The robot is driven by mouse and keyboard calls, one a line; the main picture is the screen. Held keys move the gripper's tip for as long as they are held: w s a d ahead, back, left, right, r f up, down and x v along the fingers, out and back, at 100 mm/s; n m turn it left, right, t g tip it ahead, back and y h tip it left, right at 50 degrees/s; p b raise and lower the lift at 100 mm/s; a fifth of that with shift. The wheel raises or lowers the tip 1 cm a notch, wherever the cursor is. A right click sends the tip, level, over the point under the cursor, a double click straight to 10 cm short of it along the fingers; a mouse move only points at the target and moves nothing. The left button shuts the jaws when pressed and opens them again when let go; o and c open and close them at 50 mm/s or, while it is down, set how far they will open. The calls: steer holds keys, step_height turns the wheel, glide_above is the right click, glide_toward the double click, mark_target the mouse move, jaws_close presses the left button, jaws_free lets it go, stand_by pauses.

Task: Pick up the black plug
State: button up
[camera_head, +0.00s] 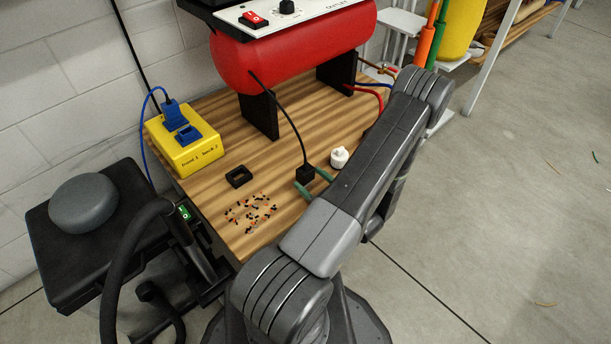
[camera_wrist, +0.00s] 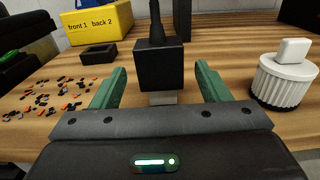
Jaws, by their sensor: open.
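The black plug (camera_head: 305,174) stands on the wooden table, with its black cord rising from its top to the red tank. In the wrist view the plug (camera_wrist: 160,65) is upright, with a light grey part showing below its black body. My gripper (camera_head: 314,184) is open, and its two green fingers lie on either side of the plug. In the wrist view my gripper (camera_wrist: 160,88) shows the plug between or just beyond the fingertips, with gaps on both sides. I cannot tell whether the plug touches the table.
A white ribbed knob (camera_head: 339,157) stands close right of the plug. A small black open block (camera_head: 238,177) and scattered bits (camera_head: 250,213) lie to the left. A yellow box (camera_head: 182,143) with blue plugs is at the back left. The red tank (camera_head: 290,55) overhangs the table (camera_head: 205,190).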

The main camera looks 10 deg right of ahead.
mark_target(301, 171)
steer(key=x, duration=0.2)
steer(key=b+x, duration=0.1)
steer(key=x, duration=0.2)
steer(key=shift+r, duration=0.2)
steer(key=shift+d, duration=0.1)
steer(key=c, duration=1.1)
